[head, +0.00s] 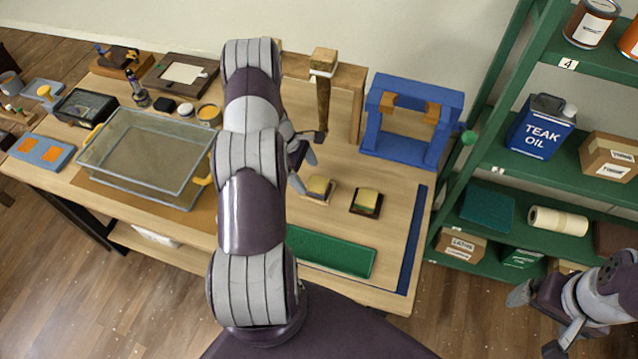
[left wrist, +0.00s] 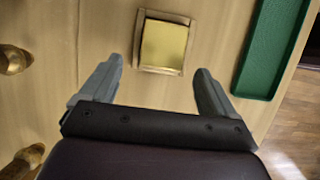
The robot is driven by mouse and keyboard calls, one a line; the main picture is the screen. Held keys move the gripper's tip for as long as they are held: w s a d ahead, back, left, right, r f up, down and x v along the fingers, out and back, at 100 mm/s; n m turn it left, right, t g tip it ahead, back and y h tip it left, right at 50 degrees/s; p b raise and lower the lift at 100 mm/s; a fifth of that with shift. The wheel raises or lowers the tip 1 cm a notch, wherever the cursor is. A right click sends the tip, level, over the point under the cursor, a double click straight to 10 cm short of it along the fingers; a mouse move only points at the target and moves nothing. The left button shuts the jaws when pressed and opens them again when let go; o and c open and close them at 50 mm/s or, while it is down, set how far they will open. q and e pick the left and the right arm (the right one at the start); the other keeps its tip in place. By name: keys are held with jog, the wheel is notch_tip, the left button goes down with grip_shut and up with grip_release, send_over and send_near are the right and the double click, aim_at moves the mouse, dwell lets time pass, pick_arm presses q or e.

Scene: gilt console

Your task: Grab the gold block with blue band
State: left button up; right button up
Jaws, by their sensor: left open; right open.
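Two small gold-topped blocks stand on the bench. One gold block (head: 319,186) sits on a light wooden base, and the other gold block (head: 367,197) sits on a dark base to its right. No blue band can be made out on either. My left gripper (head: 306,171) is open just to the left of and above the light-based block. In the left wrist view a gold block (left wrist: 164,45) on a light wooden base lies ahead of the left gripper's open fingers (left wrist: 158,80), with nothing between them. My right gripper (head: 535,322) is open and empty at the lower right, away from the bench.
A wooden post (head: 323,100) rises near my left gripper. A clear tank (head: 145,158) is at left. Green shelves (head: 530,160) stand at right.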

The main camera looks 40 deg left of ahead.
aim_at(311, 182)
pick_arm(q)
jog(key=shift+x, duration=1.2)
jog(key=shift+s+f, duration=0.15)
jog(key=shift+f, duration=0.2)
jog(key=shift+d, duration=0.1)
pick_arm(e)
jog(key=shift+a+r, duration=0.15)
jog(key=shift+r, duration=0.6)
pick_arm(q)
jog(key=c, duration=1.2)
jog(key=shift+o, duration=0.2)
jog(key=shift+r, duration=0.1)
